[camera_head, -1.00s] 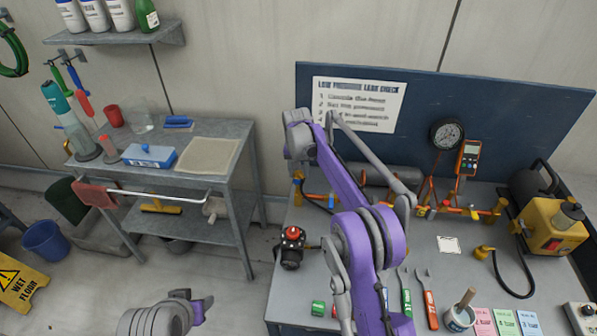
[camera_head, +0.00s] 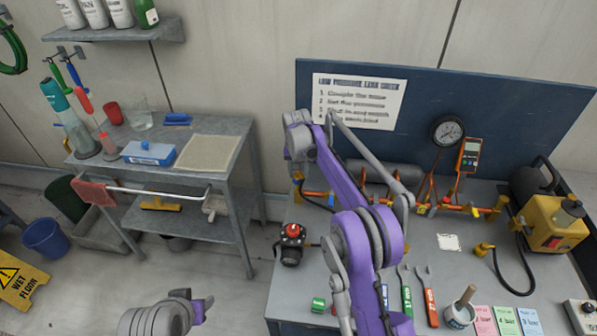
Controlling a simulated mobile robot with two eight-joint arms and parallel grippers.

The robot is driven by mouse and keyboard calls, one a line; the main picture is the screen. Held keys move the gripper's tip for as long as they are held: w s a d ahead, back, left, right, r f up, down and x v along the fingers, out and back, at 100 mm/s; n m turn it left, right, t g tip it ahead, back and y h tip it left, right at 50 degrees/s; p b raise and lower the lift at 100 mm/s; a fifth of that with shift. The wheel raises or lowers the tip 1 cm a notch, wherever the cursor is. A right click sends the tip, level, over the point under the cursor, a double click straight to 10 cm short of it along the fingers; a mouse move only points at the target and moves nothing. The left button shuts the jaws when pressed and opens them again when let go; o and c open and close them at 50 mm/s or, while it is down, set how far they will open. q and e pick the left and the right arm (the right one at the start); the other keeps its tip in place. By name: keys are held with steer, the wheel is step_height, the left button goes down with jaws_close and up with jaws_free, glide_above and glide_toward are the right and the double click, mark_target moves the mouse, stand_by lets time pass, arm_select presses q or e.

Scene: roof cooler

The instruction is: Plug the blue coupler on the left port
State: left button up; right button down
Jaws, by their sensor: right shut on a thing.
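The manifold (camera_head: 317,194), with orange and yellow fittings, lies along the back of the grey bench. My right arm crosses in front of its middle. A dark hose (camera_head: 318,205) shows by its left end. I cannot make out the left port clearly. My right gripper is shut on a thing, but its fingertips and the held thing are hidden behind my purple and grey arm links. I cannot pick out the blue coupler with certainty. My left arm shows at the bottom edge, away from the bench; its jaw opening cannot be judged.
A pressure gauge (camera_head: 447,131) and an orange meter (camera_head: 470,154) stand at the back. A yellow pump (camera_head: 552,224) with a black hose is at the right. A red-topped black device (camera_head: 291,243), wrenches (camera_head: 431,299) and a cup (camera_head: 459,316) lie in front.

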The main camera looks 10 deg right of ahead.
steer(key=shift+f, duration=0.2)
steer(key=shift+c, duration=1.5)
jaws_free()
